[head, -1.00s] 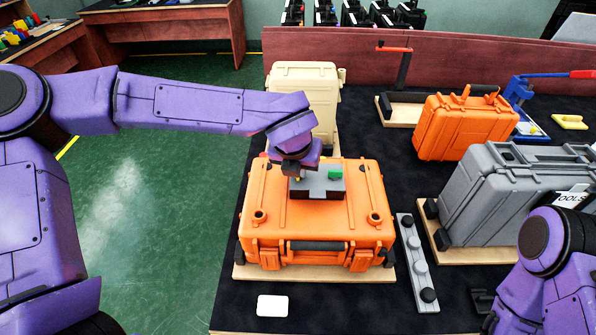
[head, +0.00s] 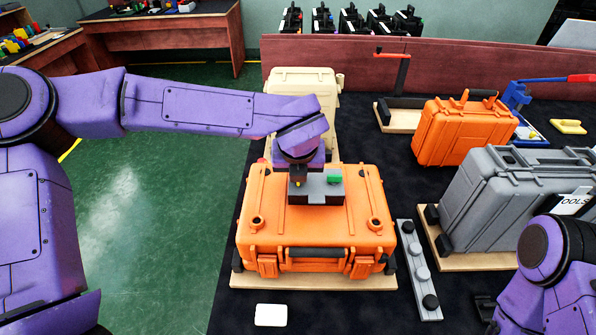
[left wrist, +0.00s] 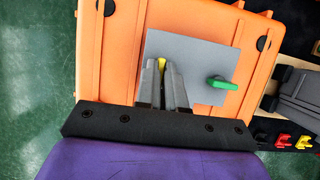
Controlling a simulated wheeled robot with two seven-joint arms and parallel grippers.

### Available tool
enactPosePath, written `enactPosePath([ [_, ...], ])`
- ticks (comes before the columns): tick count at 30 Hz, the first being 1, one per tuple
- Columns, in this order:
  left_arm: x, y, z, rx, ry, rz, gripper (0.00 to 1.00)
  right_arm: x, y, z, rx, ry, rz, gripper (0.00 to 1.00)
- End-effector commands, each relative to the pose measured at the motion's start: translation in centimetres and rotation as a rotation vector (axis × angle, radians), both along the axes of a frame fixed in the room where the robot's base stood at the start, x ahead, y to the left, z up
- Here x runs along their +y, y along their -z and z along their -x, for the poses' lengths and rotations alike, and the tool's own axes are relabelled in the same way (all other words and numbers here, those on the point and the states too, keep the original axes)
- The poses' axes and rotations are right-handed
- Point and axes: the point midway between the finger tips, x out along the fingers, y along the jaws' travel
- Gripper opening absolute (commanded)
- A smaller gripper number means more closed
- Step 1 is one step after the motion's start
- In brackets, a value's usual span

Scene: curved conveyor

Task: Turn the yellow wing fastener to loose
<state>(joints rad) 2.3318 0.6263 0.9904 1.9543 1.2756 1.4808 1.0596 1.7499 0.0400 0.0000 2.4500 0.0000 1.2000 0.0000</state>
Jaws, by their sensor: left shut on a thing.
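The yellow wing fastener (left wrist: 161,65) shows between my left fingertips in the left wrist view. It stands on a grey block (left wrist: 205,55) on top of an orange case; a small yellow bit of it also shows in the head view (head: 298,182). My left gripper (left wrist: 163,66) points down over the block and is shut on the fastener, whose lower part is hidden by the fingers. A green wing fastener (left wrist: 222,83) stands beside it on the same block. My right arm shows at the lower right of the head view, but its fingertips are not clearly visible.
The orange case (head: 310,233) lies flat on a board on the dark table. A grey strip with knobs (head: 418,265) lies right of it and a white card (head: 271,315) in front. A beige case (head: 300,85) stands behind; a grey case (head: 500,200) stands to the right.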

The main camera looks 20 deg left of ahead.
Motion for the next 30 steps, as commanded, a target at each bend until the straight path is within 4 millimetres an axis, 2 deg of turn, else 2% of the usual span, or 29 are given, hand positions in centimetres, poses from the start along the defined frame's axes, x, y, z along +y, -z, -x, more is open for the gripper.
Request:
enactPosePath([
  [1, 0.0, -0.1, -0.1, -0.003, -0.002, 0.001, 0.18, 0.0, 0.0, 0.0, 0.000, 0.000, 0.000, 0.43],
  [3, 0.0, -0.1, -0.1, -0.003, -0.001, 0.001, 0.34, 0.0, 0.0, 0.0, 0.000, 0.000, 0.000, 0.43],
  [13, -0.1, -0.5, 0.1, -0.002, -0.001, 0.001, 0.34, 0.0, 0.1, 0.0, 0.000, 0.000, 0.000, 0.43],
  [17, -0.3, -2.7, 1.0, -0.006, -0.001, 0.002, 0.34, 0.0, 0.5, 0.0, 0.000, 0.000, 0.000, 0.43],
  [24, -0.9, -7.8, 3.0, -0.007, 0.000, 0.001, 0.34, 0.0, 1.0, 0.0, 0.000, 0.000, 0.000, 0.43],
  [30, -1.2, -9.7, 3.8, -0.002, -0.001, 0.001, 0.34, 0.0, 1.1, 0.0, 0.000, 0.000, 0.000, 0.43],
])
